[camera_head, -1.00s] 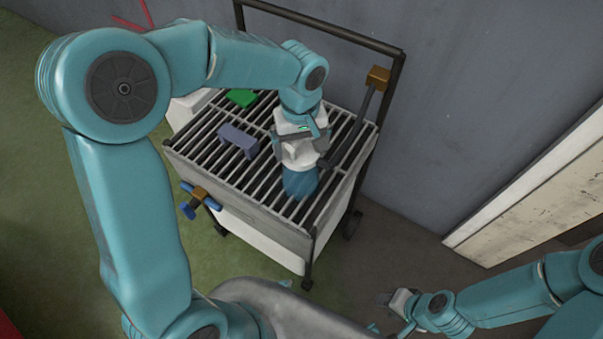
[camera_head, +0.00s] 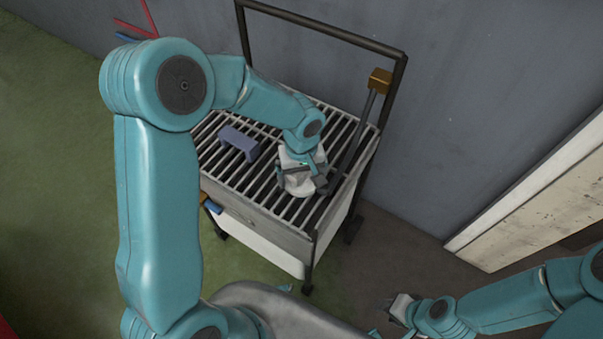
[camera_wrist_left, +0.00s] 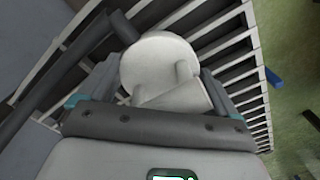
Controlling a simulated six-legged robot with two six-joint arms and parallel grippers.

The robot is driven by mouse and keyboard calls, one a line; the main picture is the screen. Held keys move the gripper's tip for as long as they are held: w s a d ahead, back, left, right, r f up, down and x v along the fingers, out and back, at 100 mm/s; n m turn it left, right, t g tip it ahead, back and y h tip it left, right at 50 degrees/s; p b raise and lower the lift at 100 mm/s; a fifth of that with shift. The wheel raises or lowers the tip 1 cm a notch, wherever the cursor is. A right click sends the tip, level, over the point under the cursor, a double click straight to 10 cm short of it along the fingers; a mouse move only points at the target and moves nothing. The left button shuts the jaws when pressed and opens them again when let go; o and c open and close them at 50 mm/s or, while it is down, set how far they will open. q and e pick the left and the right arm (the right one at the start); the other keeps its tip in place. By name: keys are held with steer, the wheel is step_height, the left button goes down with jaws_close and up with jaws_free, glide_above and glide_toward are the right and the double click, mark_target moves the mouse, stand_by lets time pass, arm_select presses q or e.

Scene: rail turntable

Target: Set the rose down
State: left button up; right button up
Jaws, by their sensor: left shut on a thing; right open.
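The rose, a pale round disc with a short stem, shows at my left gripper in the head view (camera_head: 299,187) and in the left wrist view (camera_wrist_left: 158,62). My left gripper (camera_head: 302,174) is shut on its stem, low over the right part of the slatted cart top (camera_head: 262,192). In the left wrist view the fingers (camera_wrist_left: 155,95) lie on either side of the stem. I cannot tell whether the disc touches the slats. My right gripper (camera_head: 398,308) is open and empty at the lower right, away from the cart.
A grey-purple bracket (camera_head: 238,143) stands on the slats left of the rose. A dark rod with a brass end (camera_head: 380,80) rises close on the right. The cart's black handle frame (camera_head: 325,27) stands behind, near the grey wall.

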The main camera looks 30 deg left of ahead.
arm_select(q)
steer(key=o, duration=1)
steer(key=shift+f, duration=0.1)
steer(key=shift+r+p, duration=0.3)
steer(key=shift+p, duration=0.05)
step_height(320, 180, up, 12)
steer(key=shift+f+p, duration=0.15)
steer(key=shift+p, duration=0.15)
steer(key=shift+s, duration=0.15)
